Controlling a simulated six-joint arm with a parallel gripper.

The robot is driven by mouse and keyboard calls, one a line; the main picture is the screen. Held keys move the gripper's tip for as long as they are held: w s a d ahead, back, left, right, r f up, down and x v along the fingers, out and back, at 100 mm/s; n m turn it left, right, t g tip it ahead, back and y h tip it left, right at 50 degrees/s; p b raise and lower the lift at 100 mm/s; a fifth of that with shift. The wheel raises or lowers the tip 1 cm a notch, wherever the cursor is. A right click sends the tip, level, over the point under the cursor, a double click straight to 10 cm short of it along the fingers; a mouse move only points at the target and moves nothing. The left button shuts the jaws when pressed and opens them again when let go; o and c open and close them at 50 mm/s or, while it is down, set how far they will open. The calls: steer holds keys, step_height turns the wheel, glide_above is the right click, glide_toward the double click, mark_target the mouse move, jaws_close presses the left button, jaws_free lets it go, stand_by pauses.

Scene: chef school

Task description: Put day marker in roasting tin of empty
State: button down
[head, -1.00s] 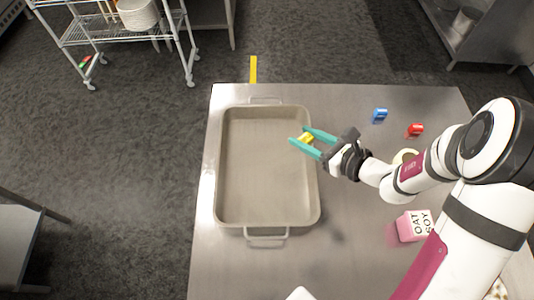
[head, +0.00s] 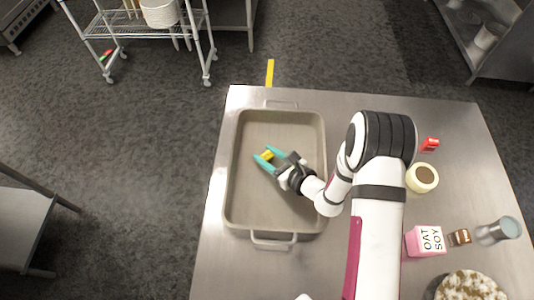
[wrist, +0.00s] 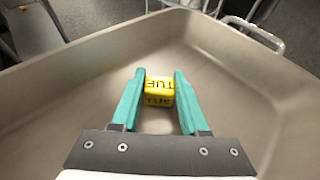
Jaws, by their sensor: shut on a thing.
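A small yellow day marker (wrist: 159,90) with "TUE" in dark letters is between the teal fingers of my gripper (head: 265,156), which is shut on it. The marker also shows in the head view (head: 267,155). The grey roasting tin (head: 257,203) lies on the left part of the steel table, and its inside looks bare. I cannot tell whether the marker touches the tin's floor.
The steel table (head: 340,260) holds a red marker (head: 430,144), a round cream-rimmed container (head: 422,177), a pink "OAT SOY" carton (head: 425,241), a small brown jar (head: 460,237) and a glass (head: 498,231) at the right. The tin's raised walls and handles surround my gripper.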

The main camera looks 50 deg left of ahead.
steer(key=shift+f, duration=0.1)
steer(key=shift+c, duration=2.1)
jaws_free()
steer(key=v, duration=1.2)
steer(key=s+d+r+n+g, duration=0.2)
steer(key=r+n, duration=0.1)
steer(key=r, duration=0.4)
steer(key=s+d+r+n+g, duration=0.2)
steer(key=r+n, duration=0.2)
steer(key=r, duration=0.2)
steer(key=s+d+r+n+t+h, duration=0.2)
steer(key=d+h, duration=0.3)
steer(key=d, duration=0.6)
steer(key=s+d+r+n+t+h, duration=0.1)
steer(key=s+d+n+h, duration=0.2)
steer(key=d, duration=0.9)
steer(key=s+h, duration=0.1)
steer(key=h, duration=0.2)
steer(key=shift+s+r+t+h, duration=0.2)
steer(key=shift+r+t+h, duration=0.1)
steer(key=shift+r+t, duration=0.1)
